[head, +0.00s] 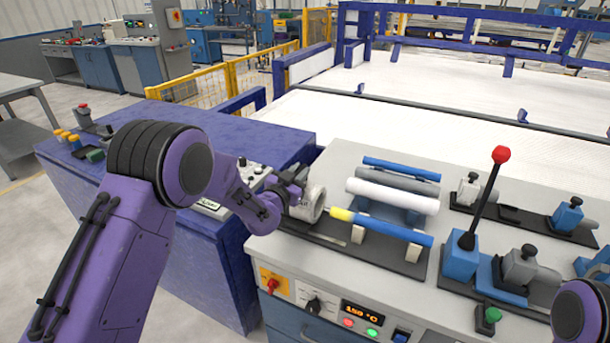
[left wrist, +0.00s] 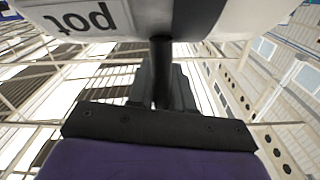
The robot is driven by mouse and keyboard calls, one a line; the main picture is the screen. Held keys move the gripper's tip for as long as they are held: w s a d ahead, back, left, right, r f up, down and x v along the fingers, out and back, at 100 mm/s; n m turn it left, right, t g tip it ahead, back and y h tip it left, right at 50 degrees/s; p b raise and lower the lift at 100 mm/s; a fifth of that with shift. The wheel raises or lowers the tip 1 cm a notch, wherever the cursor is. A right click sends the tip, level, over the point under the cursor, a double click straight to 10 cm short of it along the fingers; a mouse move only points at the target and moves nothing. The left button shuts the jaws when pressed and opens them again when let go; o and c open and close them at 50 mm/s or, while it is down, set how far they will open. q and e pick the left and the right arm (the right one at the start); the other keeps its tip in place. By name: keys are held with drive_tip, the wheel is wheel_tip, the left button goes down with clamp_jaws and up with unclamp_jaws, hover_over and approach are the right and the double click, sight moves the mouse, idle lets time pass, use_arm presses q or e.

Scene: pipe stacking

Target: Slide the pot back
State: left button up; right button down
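The pot (head: 312,205) is a pale grey cylinder at the left end of the long plate on the grey bench, beside the yellow tip of a blue pipe (head: 380,226). I cannot tell whether the tip touches or enters it. In the left wrist view the pot (left wrist: 200,12) fills the top, with its "pot" label upside down. A dark handle (left wrist: 160,55) comes from it. My left gripper (head: 290,190) is at the pot's left side. Its dark fingers (left wrist: 162,90) are closed around the handle. My right gripper is out of view; only part of that arm shows.
Blue, grey and white pipes (head: 392,194) lie behind the blue pipe. A red-knobbed lever (head: 487,195) and clamps (head: 520,265) stand to the right. A panel reading 150 °C (head: 362,311) is on the bench front. A blue cabinet (head: 225,255) stands left of the bench.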

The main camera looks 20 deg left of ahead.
use_arm(q)
drive_tip(key=shift+o, duration=1.3)
drive_tip(key=shift+a+r, duration=0.25)
drive_tip(key=shift+a, duration=0.15)
drive_tip(key=shift+f, duration=0.15)
drive_tip(key=shift+d, duration=0.1)
drive_tip(key=shift+s, duration=0.1)
drive_tip(key=s+a+b, duration=0.1)
drive_tip(key=s+b, duration=0.2)
drive_tip(key=s, duration=0.7)
drive_tip(key=shift+s, duration=0.15)
drive_tip(key=shift+a, duration=0.1)
